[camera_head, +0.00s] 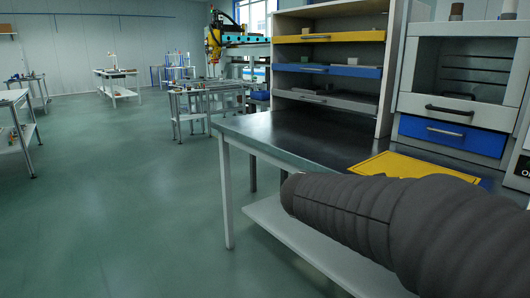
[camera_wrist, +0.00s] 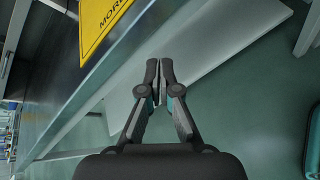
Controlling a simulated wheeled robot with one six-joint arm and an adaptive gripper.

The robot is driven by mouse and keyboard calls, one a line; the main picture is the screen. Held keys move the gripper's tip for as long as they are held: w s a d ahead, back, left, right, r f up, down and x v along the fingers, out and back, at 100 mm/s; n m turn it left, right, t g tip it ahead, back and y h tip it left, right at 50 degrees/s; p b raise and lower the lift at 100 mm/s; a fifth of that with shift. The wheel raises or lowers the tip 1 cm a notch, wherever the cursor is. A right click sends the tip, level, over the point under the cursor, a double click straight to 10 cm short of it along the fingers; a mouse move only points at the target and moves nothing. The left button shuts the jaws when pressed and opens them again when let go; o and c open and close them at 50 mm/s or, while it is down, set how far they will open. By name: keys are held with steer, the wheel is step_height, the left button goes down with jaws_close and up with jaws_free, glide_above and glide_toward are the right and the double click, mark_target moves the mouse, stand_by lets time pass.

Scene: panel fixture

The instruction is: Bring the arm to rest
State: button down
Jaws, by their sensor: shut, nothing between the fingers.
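My gripper (camera_wrist: 160,88) shows in the wrist view with its two fingers together and nothing between them. It hangs out past the edge of the dark workbench top (camera_wrist: 62,75), over the pale lower shelf (camera_wrist: 215,50) and the green floor. In the head view my dark, ribbed arm covers the lower right and hides part of the bench (camera_head: 290,130). My gripper does not show in the head view.
A yellow sign (camera_head: 400,166) lies on the bench. A drawer unit with yellow, blue and grey drawers (camera_head: 325,70) and a cabinet with a blue drawer (camera_head: 452,135) stand at the back. Open floor (camera_head: 120,200) lies left. Other tables (camera_head: 118,75) stand farther off.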

steer(key=s+a+f+m+y, duration=0.2)
steer(key=s+m, duration=0.3)
steer(key=s, duration=0.3)
steer(key=s+a+f+m+g+y, duration=0.1)
steer(key=s+a+f+m+y, duration=0.1)
steer(key=s+f+m+y, duration=0.2)
steer(key=s+a+f+m+g+y, duration=0.1)
steer(key=s+f+m+y, duration=0.3)
steer(key=s+m, duration=0.4)
steer(key=s+a, duration=0.1)
steer(key=s, duration=0.2)
steer(key=shift+s+a, duration=0.35)
